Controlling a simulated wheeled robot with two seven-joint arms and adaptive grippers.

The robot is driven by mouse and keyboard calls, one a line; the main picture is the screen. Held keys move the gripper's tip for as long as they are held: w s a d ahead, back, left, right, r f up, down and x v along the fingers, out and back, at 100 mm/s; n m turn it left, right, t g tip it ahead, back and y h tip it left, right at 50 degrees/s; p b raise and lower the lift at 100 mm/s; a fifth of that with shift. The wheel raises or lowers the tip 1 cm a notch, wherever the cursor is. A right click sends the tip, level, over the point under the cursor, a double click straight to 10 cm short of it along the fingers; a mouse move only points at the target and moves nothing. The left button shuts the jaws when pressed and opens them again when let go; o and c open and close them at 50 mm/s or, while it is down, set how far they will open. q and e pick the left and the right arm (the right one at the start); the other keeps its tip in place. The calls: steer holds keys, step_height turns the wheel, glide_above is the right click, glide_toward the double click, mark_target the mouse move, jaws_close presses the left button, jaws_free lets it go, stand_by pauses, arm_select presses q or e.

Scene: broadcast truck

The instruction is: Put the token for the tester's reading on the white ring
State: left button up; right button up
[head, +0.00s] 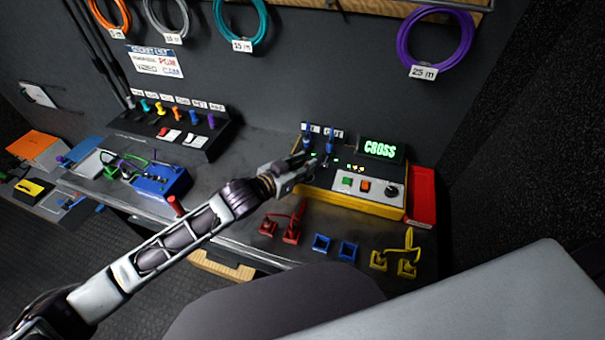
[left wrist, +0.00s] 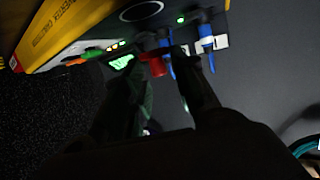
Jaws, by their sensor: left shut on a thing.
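The tester (head: 354,196) is a black-topped yellow box on the bench, and its green display (head: 380,149) reads CROSS. Two blue plugs (head: 328,143) stand upright at its left end; they also show in the left wrist view (left wrist: 205,40). My left gripper (head: 312,164) is over the tester's left end, close to these plugs. In the left wrist view a small red piece (left wrist: 154,63) shows between the dark fingertips, and the gripper appears shut on it. Its full shape is hidden. I cannot make out the white ring. My right gripper is out of view.
A red slab (head: 422,197) is right of the tester. A rack with coloured pegs (head: 160,130) and a blue box (head: 160,180) are left. Coiled cables hang behind.

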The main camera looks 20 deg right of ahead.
arm_select(q)
steer(key=shift+f, duration=0.1)
steer(key=shift+f, duration=1.8)
steer(key=shift+f, duration=0.1)
steer(key=o, duration=0.7)
steer(key=shift+o, duration=0.2)
steer(key=v, duration=1.2)
